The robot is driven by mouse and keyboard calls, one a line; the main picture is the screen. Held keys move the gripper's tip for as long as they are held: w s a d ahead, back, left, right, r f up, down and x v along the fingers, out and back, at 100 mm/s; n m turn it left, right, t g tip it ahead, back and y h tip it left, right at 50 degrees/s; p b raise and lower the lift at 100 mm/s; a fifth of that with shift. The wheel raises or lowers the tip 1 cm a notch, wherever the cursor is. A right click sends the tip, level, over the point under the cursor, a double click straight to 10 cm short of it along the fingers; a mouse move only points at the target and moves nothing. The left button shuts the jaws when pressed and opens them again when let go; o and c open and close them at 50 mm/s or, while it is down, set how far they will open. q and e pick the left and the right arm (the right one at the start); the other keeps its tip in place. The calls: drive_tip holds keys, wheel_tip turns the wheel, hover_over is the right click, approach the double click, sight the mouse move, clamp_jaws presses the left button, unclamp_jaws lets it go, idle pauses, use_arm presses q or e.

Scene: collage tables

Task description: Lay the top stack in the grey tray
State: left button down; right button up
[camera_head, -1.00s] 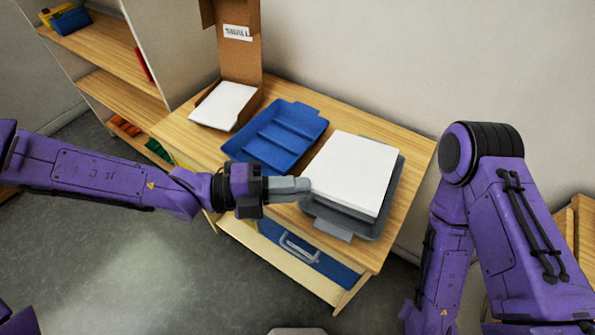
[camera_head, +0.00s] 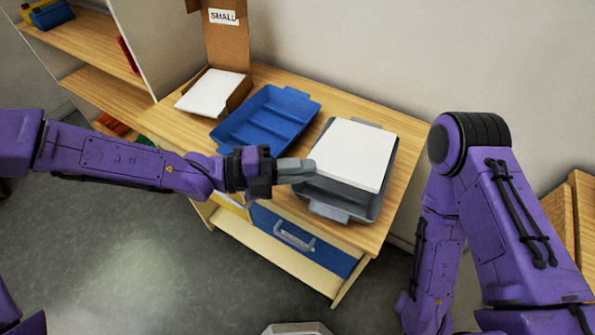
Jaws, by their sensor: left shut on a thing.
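A white paper stack (camera_head: 352,152) is over the grey tray (camera_head: 345,205) on the wooden table. Its left edge is at the fingertips of my left gripper (camera_head: 308,167), which is shut on it. The stack covers the back and middle of the tray; the tray's front wall and front handle show. I cannot tell whether the stack touches the tray floor. My right arm stands at the right, but its gripper is not in view.
A blue compartment tray (camera_head: 265,120) lies left of the grey tray. Behind it, a cardboard box (camera_head: 228,45) marked SMALL holds white sheets (camera_head: 211,92). A blue drawer (camera_head: 300,240) is under the tabletop (camera_head: 400,125). Shelves (camera_head: 100,80) stand at the left.

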use_arm(q)
drive_tip(key=shift+w+d+f+b, duration=0.15)
drive_tip(key=shift+w+f+b, duration=0.2)
drive_tip(key=shift+f, duration=0.2)
drive_tip(key=shift+w+d+f+b, duration=0.2)
drive_tip(key=shift+w+f+b, duration=0.15)
drive_tip(key=shift+f+b, duration=0.45)
drive_tip(key=shift+w+d+f+b, duration=0.2)
drive_tip(key=shift+w+f+b, duration=0.2)
drive_tip(key=shift+f+b, duration=0.35)
drive_tip(key=shift+w+d+f+b, duration=0.2)
drive_tip(key=shift+w+f+b, duration=0.15)
drive_tip(key=shift+f+b, duration=0.45)
drive_tip(key=shift+r, duration=0.25)
drive_tip(key=c, duration=0.7)
unclamp_jaws()
drive_tip(key=shift+s, duration=0.1)
drive_tip(key=s+a+r+p, duration=0.1)
drive_tip(key=s+a+r, duration=0.1)
drive_tip(key=s+a, duration=0.2)
drive_tip(key=s, duration=0.3)
drive_tip(key=shift+s+r+p, duration=0.2)
drive_tip(key=shift+s+p, duration=0.15)
